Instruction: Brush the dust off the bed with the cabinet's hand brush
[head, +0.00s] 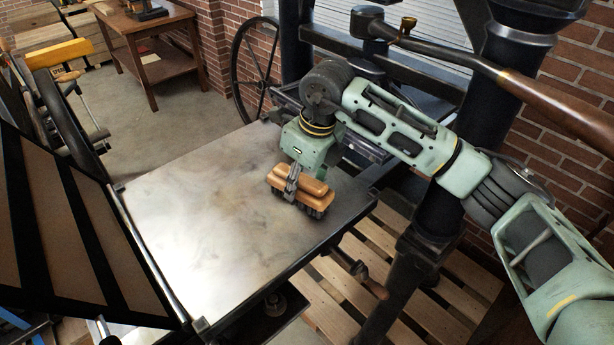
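The hand brush (314,187) has a tan wooden body and dark bristles underneath. My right gripper (292,184) is shut on the middle of the brush from above. The brush is over the right part of the press bed (185,226), bristles down; I cannot tell for certain whether they touch the surface. The bed is a flat pale metal plate with hazy brownish dust smudges across its middle and far part. The near left part looks brighter and cleaner. The gripper and brush hide a patch of the bed. My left gripper is out of view.
A dark framed panel (60,215) stands along the bed's left edge. A black press upright (445,170) and a long wooden-handled lever (540,95) are at right. A crank handle (360,272) juts below the bed's right side, over a wooden pallet (335,315).

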